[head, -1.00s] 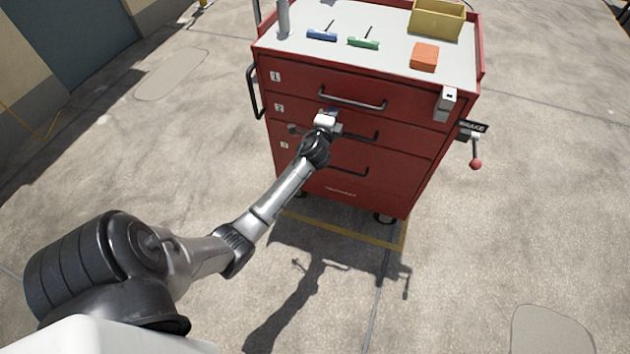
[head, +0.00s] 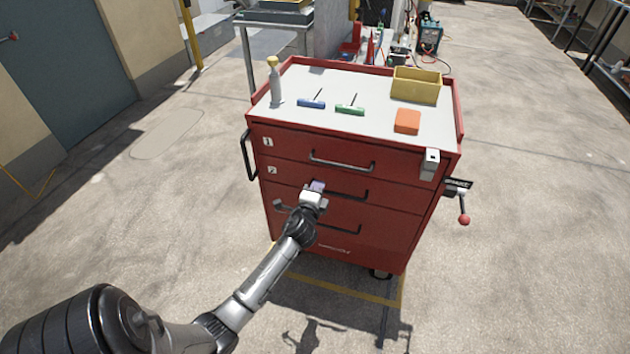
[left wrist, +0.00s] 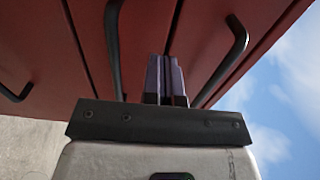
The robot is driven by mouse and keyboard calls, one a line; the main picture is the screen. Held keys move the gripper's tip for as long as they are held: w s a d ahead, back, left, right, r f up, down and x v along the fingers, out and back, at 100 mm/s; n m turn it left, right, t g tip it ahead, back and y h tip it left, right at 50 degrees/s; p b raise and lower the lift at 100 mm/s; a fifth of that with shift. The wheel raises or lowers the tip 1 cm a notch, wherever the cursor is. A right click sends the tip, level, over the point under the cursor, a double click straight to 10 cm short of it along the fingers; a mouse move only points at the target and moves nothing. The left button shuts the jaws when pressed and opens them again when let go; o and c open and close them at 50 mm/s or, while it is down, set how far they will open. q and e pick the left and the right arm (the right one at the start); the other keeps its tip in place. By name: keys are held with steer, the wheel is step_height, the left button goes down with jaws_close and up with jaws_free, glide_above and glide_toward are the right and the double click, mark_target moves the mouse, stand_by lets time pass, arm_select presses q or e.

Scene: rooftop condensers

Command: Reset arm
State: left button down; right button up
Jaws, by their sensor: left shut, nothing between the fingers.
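My left arm reaches in from the lower left of the head view. Its gripper (head: 317,187) is in front of the red tool cart (head: 350,262), by the handle of the drawer marked 2 (head: 342,192). In the left wrist view the fingers (left wrist: 166,80) are together with nothing between them. They point at the cart's red drawer front, between dark bar handles on both sides. Whether the fingertips touch the drawer front cannot be told. All the cart's drawers look closed. My right gripper is not in view.
On the cart top are a spray bottle (head: 275,82), a blue T-handle tool (head: 312,104), a green one (head: 350,110), an orange block (head: 407,121) and a yellow bin (head: 415,86). A red-knobbed brake lever (head: 463,208) sticks out right. Concrete floor around the cart is open.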

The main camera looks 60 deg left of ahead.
arm_select(q)
steer(key=p+v, duration=0.2)
steer(key=v, duration=0.6)
steer(key=shift+s+d, duration=0.25)
steer(key=shift+d, duration=0.1)
steer(key=shift+r, duration=0.1)
